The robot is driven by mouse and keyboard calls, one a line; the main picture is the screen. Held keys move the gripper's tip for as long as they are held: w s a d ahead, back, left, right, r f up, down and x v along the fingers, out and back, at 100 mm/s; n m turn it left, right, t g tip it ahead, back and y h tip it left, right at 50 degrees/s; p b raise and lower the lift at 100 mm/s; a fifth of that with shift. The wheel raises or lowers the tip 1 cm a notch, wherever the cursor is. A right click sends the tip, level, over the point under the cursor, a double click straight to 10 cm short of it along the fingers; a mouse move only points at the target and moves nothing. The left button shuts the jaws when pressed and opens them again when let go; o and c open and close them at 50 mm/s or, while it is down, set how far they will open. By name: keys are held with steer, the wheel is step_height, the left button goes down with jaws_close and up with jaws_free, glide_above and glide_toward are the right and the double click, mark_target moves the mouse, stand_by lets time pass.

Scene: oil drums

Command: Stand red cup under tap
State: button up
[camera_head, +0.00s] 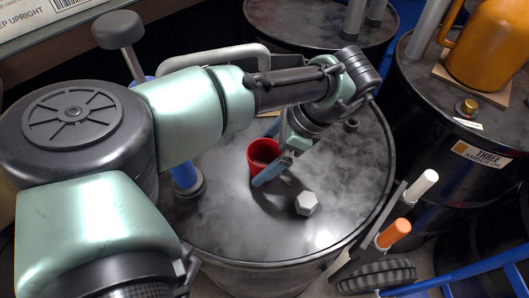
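The red cup (262,153) stands upright, its open top facing me, on or just above the dark top of the middle drum (240,228). My gripper (271,170) reaches down from the right, with one blue finger across the cup's lower right front. A blue upright post (184,172) with a dark foot stands on the drum left of the cup. A grey curved pipe (210,56) behind my arm may be the tap; its link to the post is hidden.
A pale hexagonal nut (306,203) lies right of the cup on the drum. White (423,184) and orange (394,233) handles rise at the drum's right edge. An orange jug (486,45) stands on the right drum (425,90). The drum's front top is clear.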

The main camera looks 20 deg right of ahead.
steer(key=shift+r, duration=0.1)
steer(key=shift+s+d+r, duration=0.1)
steer(key=shift+r, duration=0.15)
steer(key=s+d, duration=0.2)
steer(key=d, duration=0.1)
steer(key=s+d, duration=0.1)
steer(key=d, duration=0.3)
steer(key=s+d, duration=0.2)
steer(key=d, duration=0.2)
steer(key=shift+s+r, duration=0.35)
